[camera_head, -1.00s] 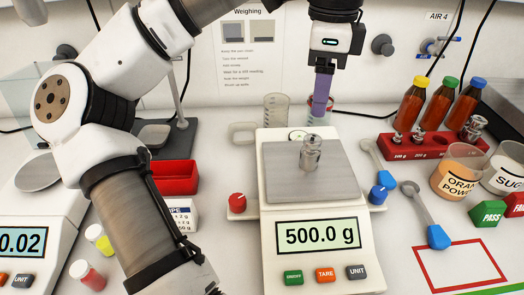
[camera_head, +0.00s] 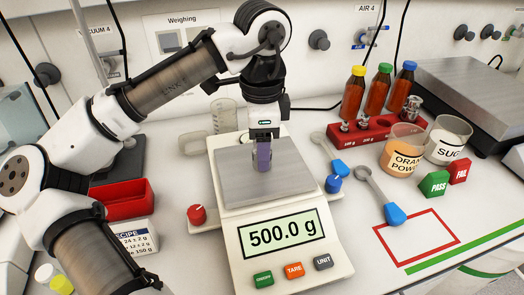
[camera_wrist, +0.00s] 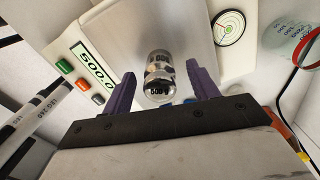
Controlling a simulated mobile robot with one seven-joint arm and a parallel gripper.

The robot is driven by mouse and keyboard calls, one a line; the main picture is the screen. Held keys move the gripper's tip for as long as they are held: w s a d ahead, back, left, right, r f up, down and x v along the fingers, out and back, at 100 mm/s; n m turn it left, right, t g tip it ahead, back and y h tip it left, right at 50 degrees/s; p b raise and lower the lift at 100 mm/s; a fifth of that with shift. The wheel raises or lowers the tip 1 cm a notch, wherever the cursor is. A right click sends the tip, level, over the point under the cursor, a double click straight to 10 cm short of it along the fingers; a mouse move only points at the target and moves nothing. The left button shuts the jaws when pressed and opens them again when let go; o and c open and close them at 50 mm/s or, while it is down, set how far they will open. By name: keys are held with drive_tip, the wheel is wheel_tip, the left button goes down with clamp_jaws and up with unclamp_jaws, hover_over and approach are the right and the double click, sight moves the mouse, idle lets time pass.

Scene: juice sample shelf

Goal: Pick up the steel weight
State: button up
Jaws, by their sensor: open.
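The steel weight (camera_wrist: 158,78) is a shiny cylinder with a knob, standing on the pan of the balance. In the head view my gripper hides it. The balance (camera_head: 287,232) has a square metal pan (camera_head: 230,185) and its display reads 500.0 g. My gripper (camera_head: 263,157) points down over the pan, with its purple fingers in front of the weight's place. In the wrist view my gripper (camera_wrist: 158,85) is open, with one finger on each side of the weight and gaps between.
A red rack (camera_head: 375,133) with bottles and small weights stands behind to the right. Two powder beakers, the orange one (camera_head: 403,152) nearer, and blue-handled scoops (camera_head: 393,213) lie right of the balance. A red tray (camera_head: 124,200) is at left. A red-outlined square (camera_head: 416,241) is bare.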

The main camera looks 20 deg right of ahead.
drive_tip(key=shift+f, duration=1)
clamp_jaws()
